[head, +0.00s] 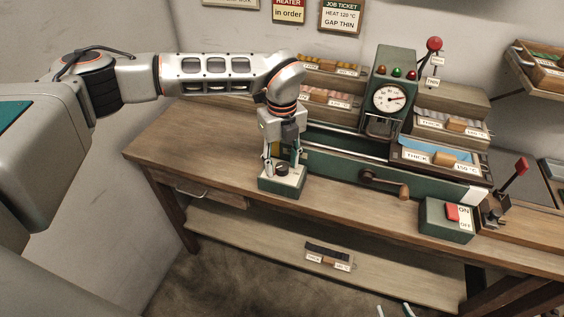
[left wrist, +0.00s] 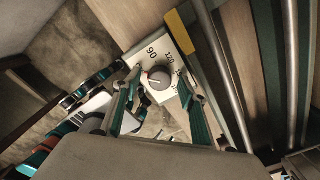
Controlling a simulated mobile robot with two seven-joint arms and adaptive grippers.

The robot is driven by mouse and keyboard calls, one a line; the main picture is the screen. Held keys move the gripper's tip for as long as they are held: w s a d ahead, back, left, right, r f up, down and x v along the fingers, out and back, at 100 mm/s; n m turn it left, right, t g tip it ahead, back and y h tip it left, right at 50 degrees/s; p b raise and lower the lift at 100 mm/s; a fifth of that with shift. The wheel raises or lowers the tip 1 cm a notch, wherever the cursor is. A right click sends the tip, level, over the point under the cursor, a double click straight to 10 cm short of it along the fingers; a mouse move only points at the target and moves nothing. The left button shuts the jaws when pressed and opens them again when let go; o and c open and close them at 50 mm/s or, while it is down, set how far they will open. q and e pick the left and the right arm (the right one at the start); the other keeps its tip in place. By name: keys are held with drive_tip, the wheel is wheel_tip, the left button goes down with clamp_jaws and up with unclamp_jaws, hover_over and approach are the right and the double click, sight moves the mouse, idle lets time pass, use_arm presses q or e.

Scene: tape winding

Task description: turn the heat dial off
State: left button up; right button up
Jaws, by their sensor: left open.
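The heat dial is a round grey-black knob (left wrist: 159,79) on a pale plate printed with 90, 120 and a further number. In the head view the knob (head: 282,170) sits on a small green box (head: 283,187) at the bench's front edge. My left gripper (head: 283,162) points down over it, open. In the left wrist view its fingers (left wrist: 160,88) stand on either side of the knob; contact cannot be told. The knob's exact setting is unclear. My right gripper (head: 394,310) shows only as two separated fingertips at the bottom edge, low before the bench.
The green winding machine (head: 340,165) with a crank (head: 385,184) stands right of the dial box. A gauge (head: 389,98) rises behind. A red ON/OFF switch box (head: 446,220) and a red-knobbed lever (head: 520,165) are further right. A lower shelf (head: 270,250) holds a labelled piece.

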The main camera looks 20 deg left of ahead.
sight(282, 166)
use_arm(q)
wheel_tip(282, 166, up, 12)
idle(0.4)
drive_tip(key=shift+f, duration=0.1)
